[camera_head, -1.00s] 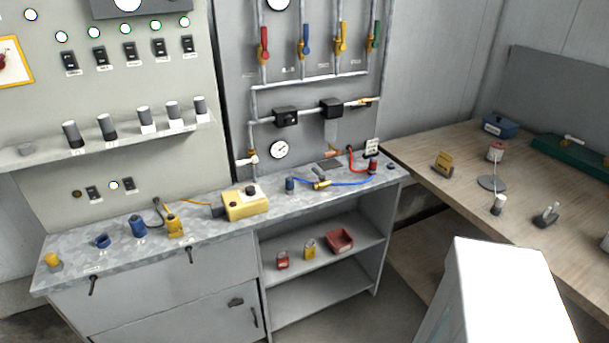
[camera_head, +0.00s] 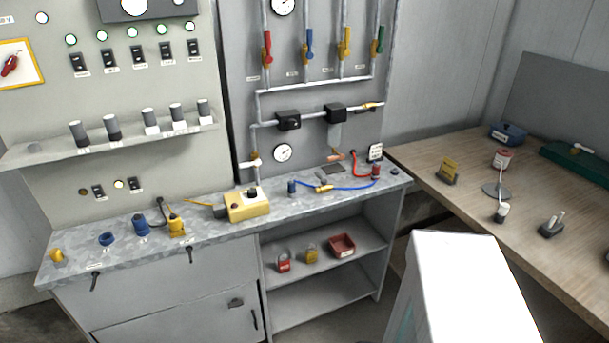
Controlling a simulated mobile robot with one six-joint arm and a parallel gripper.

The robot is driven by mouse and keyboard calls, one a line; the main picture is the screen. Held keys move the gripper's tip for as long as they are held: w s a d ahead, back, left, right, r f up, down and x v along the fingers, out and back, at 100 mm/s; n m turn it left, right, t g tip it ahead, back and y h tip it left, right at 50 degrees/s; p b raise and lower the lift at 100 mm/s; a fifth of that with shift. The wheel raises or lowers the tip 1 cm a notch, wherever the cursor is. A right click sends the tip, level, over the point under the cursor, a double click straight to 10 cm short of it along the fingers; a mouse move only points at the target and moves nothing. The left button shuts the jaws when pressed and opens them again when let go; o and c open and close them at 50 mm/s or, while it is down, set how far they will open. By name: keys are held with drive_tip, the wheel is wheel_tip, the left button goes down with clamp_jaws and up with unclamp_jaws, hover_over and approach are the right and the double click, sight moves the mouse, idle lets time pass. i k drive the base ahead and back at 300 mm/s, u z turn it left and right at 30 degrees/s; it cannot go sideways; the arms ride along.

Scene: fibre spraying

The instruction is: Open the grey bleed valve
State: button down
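A small valve with a pale grey-white handle and a brass body (camera_head: 254,161) sits low on the left vertical pipe of the grey pipe panel, just above the bench. It looks like the grey bleed valve, but it is too small for me to tell its handle position surely. A round white gauge (camera_head: 283,153) is to its right. Four lever valves hang higher on the panel: red (camera_head: 267,48), blue (camera_head: 309,44), yellow (camera_head: 346,42) and green (camera_head: 380,40). My gripper is not in view, so nothing shows near the valve.
A yellow box (camera_head: 248,207) stands on the grey bench below the valve. A blue hose (camera_head: 350,188) with brass fittings lies to its right. A wooden table (camera_head: 460,205) is at right. A large white block, seemingly mine, fills the lower right foreground.

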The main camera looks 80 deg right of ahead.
sight(322, 181)
drive_tip(key=u, duration=0.15)
drive_tip(key=k, duration=0.9)
drive_tip(key=z, duration=0.35)
